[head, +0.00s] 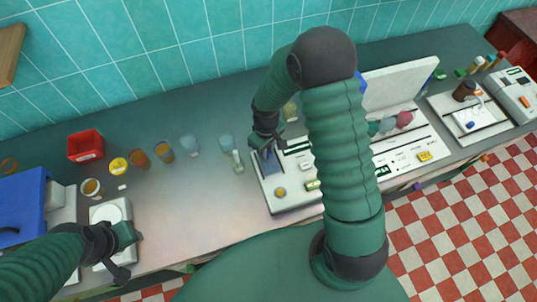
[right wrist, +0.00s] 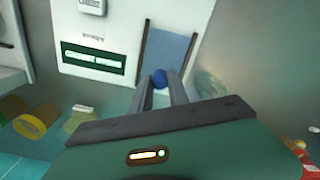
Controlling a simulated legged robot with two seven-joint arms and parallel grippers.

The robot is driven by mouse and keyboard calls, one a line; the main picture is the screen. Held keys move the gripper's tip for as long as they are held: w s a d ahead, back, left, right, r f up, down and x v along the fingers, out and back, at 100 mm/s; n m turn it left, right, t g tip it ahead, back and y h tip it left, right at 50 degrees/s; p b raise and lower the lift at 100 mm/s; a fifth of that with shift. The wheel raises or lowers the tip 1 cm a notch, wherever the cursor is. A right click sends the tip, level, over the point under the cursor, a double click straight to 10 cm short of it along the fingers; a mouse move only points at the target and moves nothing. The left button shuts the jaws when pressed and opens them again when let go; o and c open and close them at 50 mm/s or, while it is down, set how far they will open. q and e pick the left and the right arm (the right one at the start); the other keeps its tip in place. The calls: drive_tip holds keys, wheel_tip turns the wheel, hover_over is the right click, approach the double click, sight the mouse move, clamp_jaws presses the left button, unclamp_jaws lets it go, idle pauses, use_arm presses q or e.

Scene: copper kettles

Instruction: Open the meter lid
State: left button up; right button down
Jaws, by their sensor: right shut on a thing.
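The meter is a white box (head: 296,203) on the counter, left of my right arm in the head view. A blue-grey lid panel (right wrist: 169,60) lies between two dark rails on its face, with a blue ball knob (right wrist: 159,77) at its near edge. My right gripper (right wrist: 162,88) is shut on the blue knob, one finger on each side. In the head view, my right gripper (head: 267,144) is at the meter's back left edge, and the knob cannot be made out there. My left gripper (head: 132,254) is open and empty, over a white device (head: 105,211) at the left.
Several cups (head: 164,150), a red box (head: 85,146) and a blue machine (head: 22,205) stand on the left counter. A white unit with a raised lid (head: 400,84) and a scale-like device (head: 468,120) stand at the right. The counter's middle left is clear.

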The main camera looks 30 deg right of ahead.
drive_tip(key=shift+s+a, duration=0.1)
drive_tip(key=shift+s, duration=0.2)
drive_tip(key=c, duration=1.5)
unclamp_jaws()
drive_tip(key=shift+c, duration=0.2)
drive_tip(key=shift+o, duration=1.4)
drive_tip(key=shift+w, duration=0.15)
use_arm(q)
drive_tip(key=shift+s, duration=0.25)
use_arm(e)
drive_tip(key=shift+r, duration=0.1)
use_arm(q)
drive_tip(key=shift+a+f+b, duration=0.1)
drive_tip(key=shift+f+b, duration=0.4)
drive_tip(key=shift+b, duration=0.05)
use_arm(e)
wheel_tip(320, 180, up, 16)
drive_tip(key=shift+r, duration=0.25)
use_arm(q)
drive_tip(key=shift+s, duration=0.1)
